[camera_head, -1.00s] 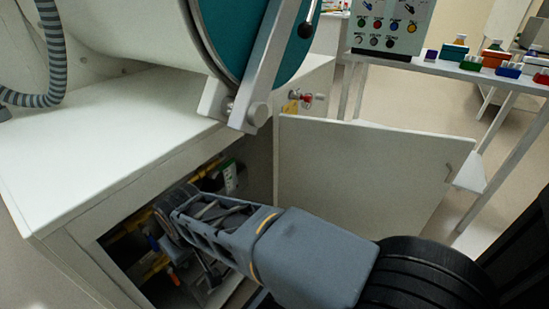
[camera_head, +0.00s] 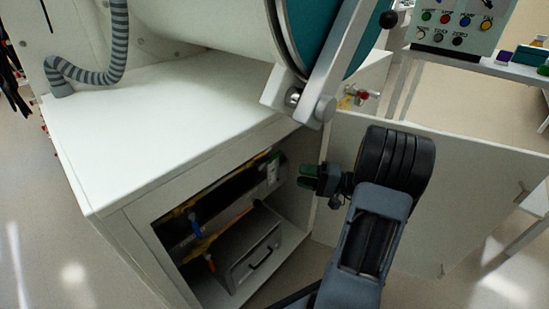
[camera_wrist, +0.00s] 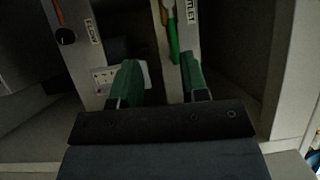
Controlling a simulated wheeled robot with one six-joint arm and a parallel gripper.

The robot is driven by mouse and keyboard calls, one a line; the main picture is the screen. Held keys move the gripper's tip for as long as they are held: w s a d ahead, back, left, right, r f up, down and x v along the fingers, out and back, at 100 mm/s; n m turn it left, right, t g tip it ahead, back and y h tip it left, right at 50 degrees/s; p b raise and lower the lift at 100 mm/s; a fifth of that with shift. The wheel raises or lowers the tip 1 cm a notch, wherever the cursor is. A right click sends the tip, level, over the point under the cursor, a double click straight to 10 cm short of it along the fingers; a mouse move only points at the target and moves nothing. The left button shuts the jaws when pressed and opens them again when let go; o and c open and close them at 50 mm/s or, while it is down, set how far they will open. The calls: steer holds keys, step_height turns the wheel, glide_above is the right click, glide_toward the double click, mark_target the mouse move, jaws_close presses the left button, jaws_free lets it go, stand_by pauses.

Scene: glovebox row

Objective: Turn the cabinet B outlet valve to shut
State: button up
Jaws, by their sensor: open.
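My gripper (camera_head: 312,178) has green fingertips and is open and empty in front of the right side of the open cabinet. In the wrist view its two fingers (camera_wrist: 158,80) stand apart. Beyond them, a slim green handle (camera_wrist: 172,38) runs lengthwise along a pale upright strip (camera_wrist: 190,32). The handle looks apart from the fingers. In the head view, a blue handle (camera_head: 196,226) and a red-orange one (camera_head: 210,263) show inside the cabinet.
The cabinet (camera_head: 165,150) has a white top and a dark interior with yellow pipes and a grey box (camera_head: 250,250). Its door (camera_head: 450,180) stands open to the right, behind my arm.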

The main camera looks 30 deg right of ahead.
mark_target(274, 155)
steer(key=w+a+t+b, duration=0.1)
steer(key=w+a, duration=0.1)
steer(key=w, duration=0.1)
steer(key=w+a+r+b, duration=0.1)
steer(key=w+a, duration=0.1)
steer(key=w, duration=0.1)
steer(key=w+a+r+t+b, duration=0.1)
steer(key=w, duration=0.2)
steer(key=shift+w+a+r+m+t+h+b, duration=0.2)
steer(key=shift+w+a+m+t+h+b, duration=0.1)
steer(key=shift+a+m, duration=0.1)
jaws_close()
stand_by(0.5)
